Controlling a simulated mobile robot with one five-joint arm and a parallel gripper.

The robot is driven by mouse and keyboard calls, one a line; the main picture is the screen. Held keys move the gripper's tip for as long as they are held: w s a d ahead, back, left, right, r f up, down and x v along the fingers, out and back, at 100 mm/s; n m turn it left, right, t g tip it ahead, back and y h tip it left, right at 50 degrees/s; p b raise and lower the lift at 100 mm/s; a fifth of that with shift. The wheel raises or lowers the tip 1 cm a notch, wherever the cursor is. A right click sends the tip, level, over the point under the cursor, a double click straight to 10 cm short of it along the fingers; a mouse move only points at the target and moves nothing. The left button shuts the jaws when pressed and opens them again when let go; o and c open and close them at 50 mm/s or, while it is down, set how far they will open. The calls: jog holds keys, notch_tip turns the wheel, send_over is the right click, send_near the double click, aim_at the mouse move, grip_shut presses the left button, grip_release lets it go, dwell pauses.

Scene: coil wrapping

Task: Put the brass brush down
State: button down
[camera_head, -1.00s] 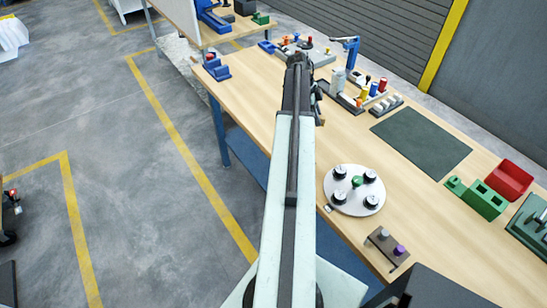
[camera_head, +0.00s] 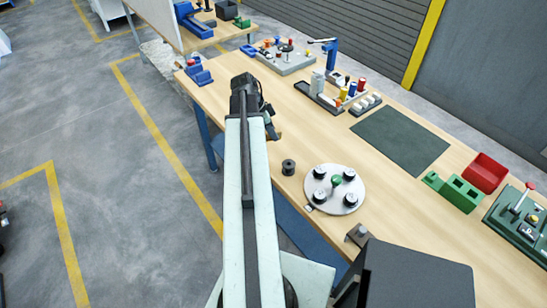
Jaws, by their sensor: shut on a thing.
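My gripper (camera_head: 270,119) is at the far end of my arm, over the left part of the wooden bench (camera_head: 222,92) near its front edge. It is shut on the brass brush. Only a small brownish bit, which looks like the brass brush (camera_head: 277,134), shows below the jaws. The arm hides the rest. I cannot tell whether the brush touches the bench top.
A dark spool (camera_head: 288,167) stands near the front edge, beside a round plate (camera_head: 347,199) with several black knobs. A dark green mat (camera_head: 400,140) lies behind.

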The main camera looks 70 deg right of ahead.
aim_at(276, 157)
jog(key=shift+s+a+r, duration=0.1)
jog(key=shift+s+a, duration=0.1)
jog(key=shift+a, duration=0.35)
notch_tip(276, 157, down, 10)
jog(key=b, duration=1)
jog(key=shift+w+d+f, duration=0.1)
jog(key=shift+f, duration=0.15)
jog(key=shift+r, duration=0.25)
jog(key=shift+f, duration=0.2)
jog(key=c, duration=1.2)
grip_release()
jog(key=shift+o, duration=0.2)
